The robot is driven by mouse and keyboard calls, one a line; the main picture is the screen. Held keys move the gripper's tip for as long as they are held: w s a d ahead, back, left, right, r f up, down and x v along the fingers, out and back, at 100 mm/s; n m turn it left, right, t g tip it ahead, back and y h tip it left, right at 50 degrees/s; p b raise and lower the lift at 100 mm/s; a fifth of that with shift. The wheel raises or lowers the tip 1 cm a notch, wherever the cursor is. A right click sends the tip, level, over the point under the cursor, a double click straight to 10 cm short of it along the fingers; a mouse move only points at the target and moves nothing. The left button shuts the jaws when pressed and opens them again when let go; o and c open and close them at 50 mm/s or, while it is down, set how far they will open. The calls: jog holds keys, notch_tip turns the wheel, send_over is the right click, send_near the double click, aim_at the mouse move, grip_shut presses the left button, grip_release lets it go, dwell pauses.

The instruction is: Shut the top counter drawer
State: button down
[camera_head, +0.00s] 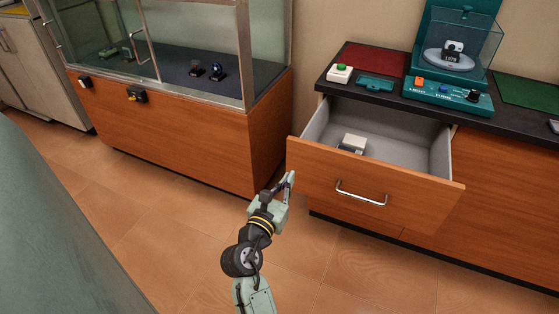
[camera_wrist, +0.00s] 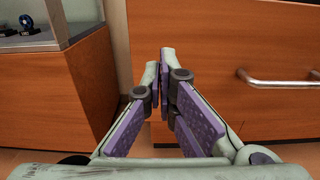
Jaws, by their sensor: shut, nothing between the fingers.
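The top counter drawer (camera_head: 315,158) is pulled well out of the counter, with a wooden front, a silver bar handle (camera_head: 361,193) and a grey interior. A small white-topped item (camera_head: 352,143) lies inside it. My gripper (camera_head: 289,182) is shut and empty, near the left end of the drawer front. In the wrist view the fingertips (camera_wrist: 166,55) point toward the drawer front (camera_wrist: 210,50), left of the handle (camera_wrist: 278,78). I cannot tell whether the fingertips touch the wood.
A glass display case (camera_head: 190,60) on a wooden base stands left of the drawer. The dark countertop (camera_head: 395,98) holds a green-button box (camera_head: 339,73) and a teal device (camera_head: 447,94) with a clear cover. The tiled floor (camera_head: 170,225) in front is clear.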

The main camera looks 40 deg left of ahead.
aim_at(299, 160)
jog(key=x, duration=0.5)
jog(key=shift+w+a+p, duration=0.1)
jog(key=shift+w+p, duration=0.2)
jog(key=shift+w, duration=0.1)
jog(key=shift+w, duration=0.15)
